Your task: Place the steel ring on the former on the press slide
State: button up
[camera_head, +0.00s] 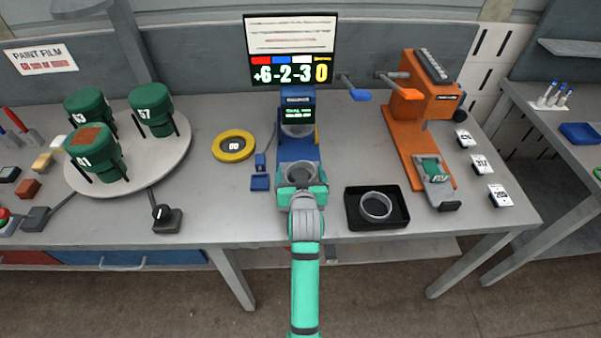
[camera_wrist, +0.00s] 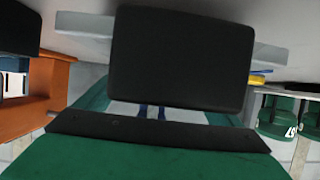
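A steel ring (camera_head: 376,206) lies in a black tray (camera_head: 352,212) at the front right of the bench. The orange press (camera_head: 405,112) stands right of it, with a slide running toward me. A green block marked with small text (camera_head: 432,169), which looks like the former, sits on the slide. My gripper (camera_head: 301,176) is over the front of a blue gauge stand (camera_head: 285,148), left of the tray. A dark round shape shows there, and I cannot tell what it is. In the wrist view a black block hides the fingertips, so their opening is unclear.
A turntable (camera_head: 178,160) with several green drums is at the left. A yellow ring-shaped object (camera_head: 233,146) lies left of the blue stand. A display (camera_head: 291,50) stands at the back. Number cards (camera_head: 481,164) lie right of the press.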

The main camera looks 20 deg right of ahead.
jog(key=shift+r, duration=0.2)
jog(key=v, duration=1.2)
jog(key=shift+d, duration=0.1)
dwell(0.3)
